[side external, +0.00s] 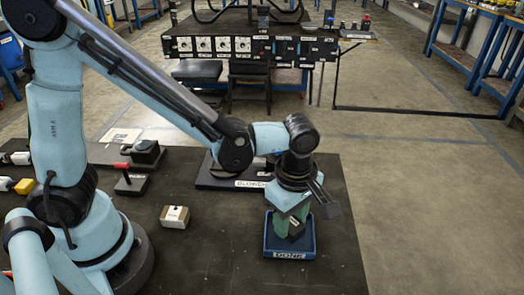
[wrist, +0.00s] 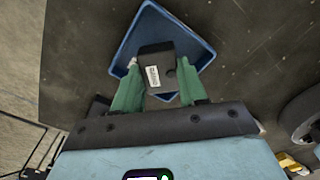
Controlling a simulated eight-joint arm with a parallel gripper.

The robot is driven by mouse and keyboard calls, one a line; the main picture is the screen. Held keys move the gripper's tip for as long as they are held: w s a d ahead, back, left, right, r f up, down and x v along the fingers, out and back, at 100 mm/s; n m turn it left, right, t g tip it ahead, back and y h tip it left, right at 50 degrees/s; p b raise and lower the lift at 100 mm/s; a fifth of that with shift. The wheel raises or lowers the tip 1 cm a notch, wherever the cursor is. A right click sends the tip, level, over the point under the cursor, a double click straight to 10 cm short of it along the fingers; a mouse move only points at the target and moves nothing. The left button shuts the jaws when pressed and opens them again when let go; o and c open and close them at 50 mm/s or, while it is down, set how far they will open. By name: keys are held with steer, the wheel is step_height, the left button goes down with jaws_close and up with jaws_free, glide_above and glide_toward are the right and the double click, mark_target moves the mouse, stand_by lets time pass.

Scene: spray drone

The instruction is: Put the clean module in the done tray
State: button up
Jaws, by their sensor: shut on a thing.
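The clean module is a small dark block with a white label (wrist: 155,73). It is held between the green fingers of my gripper (wrist: 158,88). In the side view the dark module (side external: 297,229) shows partly between the fingers of my gripper (side external: 289,226). The done tray is a blue square tray with a "DONE" label (side external: 290,254) near the right front of the dark table. The fingers and module are over the tray's inside, low down. I cannot tell whether the module touches the tray floor. The tray's blue wall (wrist: 198,48) surrounds the module in the wrist view.
The table front between box and tray is clear.

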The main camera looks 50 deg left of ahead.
mark_target(291, 222)
steer(key=shift+f, duration=0.7)
steer(key=shift+f, duration=0.1)
steer(key=o, duration=1.1)
steer(key=shift+o, duration=0.2)
step_height(291, 222, up, 12)
steer(key=s+a+m+t, duration=0.1)
steer(key=a+m+t, duration=0.6)
steer(key=a+m, duration=0.9)
steer(key=shift+s+a+r+m, duration=0.25)
steer(key=shift+s+m, duration=0.15)
steer(key=shift+m, duration=0.6)
